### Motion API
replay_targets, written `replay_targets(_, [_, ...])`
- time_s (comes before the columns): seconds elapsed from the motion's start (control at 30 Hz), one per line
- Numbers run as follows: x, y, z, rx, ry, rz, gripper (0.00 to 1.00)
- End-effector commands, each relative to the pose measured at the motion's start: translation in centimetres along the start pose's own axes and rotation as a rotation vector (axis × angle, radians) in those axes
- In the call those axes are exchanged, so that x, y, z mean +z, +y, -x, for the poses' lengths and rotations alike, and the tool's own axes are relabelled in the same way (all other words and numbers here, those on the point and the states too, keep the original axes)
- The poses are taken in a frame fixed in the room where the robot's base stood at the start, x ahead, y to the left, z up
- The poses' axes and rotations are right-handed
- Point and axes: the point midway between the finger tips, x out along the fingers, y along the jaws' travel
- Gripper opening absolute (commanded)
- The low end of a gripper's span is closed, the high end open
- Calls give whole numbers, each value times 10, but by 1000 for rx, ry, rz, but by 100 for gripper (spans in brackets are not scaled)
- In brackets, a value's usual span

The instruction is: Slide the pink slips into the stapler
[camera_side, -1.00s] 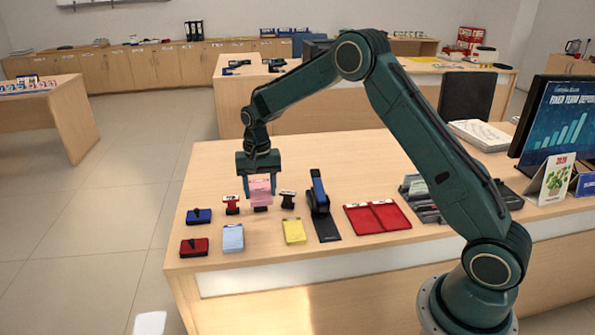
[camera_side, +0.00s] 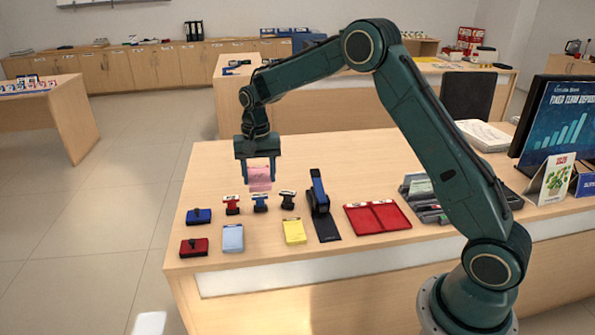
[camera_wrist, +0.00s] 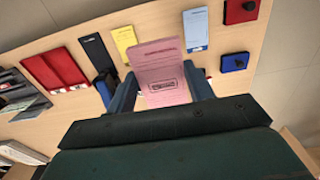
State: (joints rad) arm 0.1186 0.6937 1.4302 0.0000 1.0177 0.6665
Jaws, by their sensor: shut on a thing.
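My gripper (camera_side: 258,181) is shut on the pink slips (camera_side: 260,174) and holds them above the counter, over the row of stamps. The wrist view shows the pink slips (camera_wrist: 163,82) between the two fingers, with a dark printed box on their face. The stapler (camera_side: 318,193), blue and black, stands on a dark mat to the right of my gripper in the side view. In the wrist view the stapler (camera_wrist: 104,88) is partly hidden behind a finger.
Stamps with red (camera_side: 232,204), blue (camera_side: 260,203) and black (camera_side: 287,199) bodies stand below and beside the slips. Blue (camera_side: 199,216) and red (camera_side: 194,247) ink pads, a light blue pad (camera_side: 233,238), a yellow pad (camera_side: 294,231) and a red folder (camera_side: 377,217) lie around.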

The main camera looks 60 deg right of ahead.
Motion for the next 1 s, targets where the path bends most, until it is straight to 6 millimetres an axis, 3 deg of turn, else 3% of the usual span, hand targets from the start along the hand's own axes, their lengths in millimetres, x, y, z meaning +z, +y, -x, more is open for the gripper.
replay_targets(0.17, [-2, 5, -4, 0, 0, -1, 28])
replay_targets(0.37, [-6, 30, -23, 2, -3, -4, 28])
replay_targets(0.63, [-8, 94, -68, 2, -4, -6, 28])
replay_targets(0.8, [-1, 139, -96, 2, -3, -6, 28])
replay_targets(1.0, [12, 177, -117, 1, -2, -3, 28])
